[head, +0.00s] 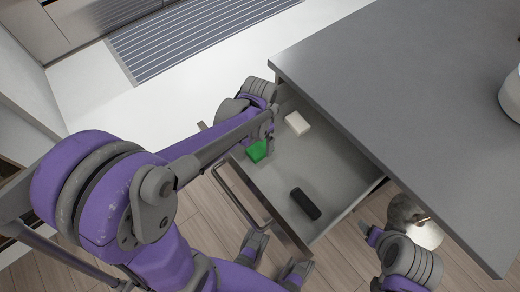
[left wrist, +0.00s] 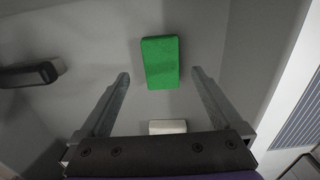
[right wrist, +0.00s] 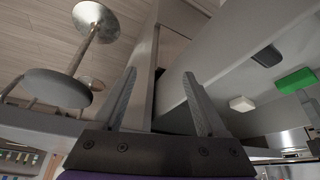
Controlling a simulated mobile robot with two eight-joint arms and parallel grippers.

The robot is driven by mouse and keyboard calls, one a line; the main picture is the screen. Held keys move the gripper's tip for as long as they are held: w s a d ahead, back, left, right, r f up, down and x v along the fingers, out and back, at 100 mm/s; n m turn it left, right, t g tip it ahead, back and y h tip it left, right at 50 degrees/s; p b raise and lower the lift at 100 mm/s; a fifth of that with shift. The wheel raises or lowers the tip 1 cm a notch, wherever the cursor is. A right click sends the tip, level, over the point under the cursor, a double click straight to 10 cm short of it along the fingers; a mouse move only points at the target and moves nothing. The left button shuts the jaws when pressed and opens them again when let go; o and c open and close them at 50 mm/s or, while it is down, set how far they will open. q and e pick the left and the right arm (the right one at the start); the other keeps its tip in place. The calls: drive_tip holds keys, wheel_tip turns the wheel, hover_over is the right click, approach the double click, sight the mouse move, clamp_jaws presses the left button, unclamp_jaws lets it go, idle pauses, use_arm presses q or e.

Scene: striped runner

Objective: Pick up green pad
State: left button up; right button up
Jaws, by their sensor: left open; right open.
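In the left wrist view the pad (left wrist: 160,62) appears straight ahead, between and just beyond the fingertips. My left gripper (head: 268,133) is over the drawer, open and empty, with its fingers partly hidden by the arm. No contact with the pad shows. My right gripper (right wrist: 160,73) is open and empty, outside the drawer; the right wrist view shows the pad (right wrist: 297,80) far to its right.
A white block (head: 297,123) and a black object (head: 305,204) also lie in the drawer. The drawer handle (head: 235,200) runs along its front. The grey countertop (head: 420,110) overhangs at the right. A round stool (head: 408,212) stands below the counter. A striped runner (head: 190,35) lies on the floor behind.

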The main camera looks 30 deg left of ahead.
sight(260, 148)
use_arm(q)
drive_tip(key=f, duration=0.4)
drive_tip(key=shift+w+f+b, duration=0.2)
drive_tip(key=shift+f+b, duration=0.1)
drive_tip(key=shift+b, duration=0.05)
drive_tip(key=c, duration=1.5)
wheel_tip(260, 148, up, 10)
drive_tip(key=p, duration=0.1)
drive_tip(key=shift+p, duration=0.4)
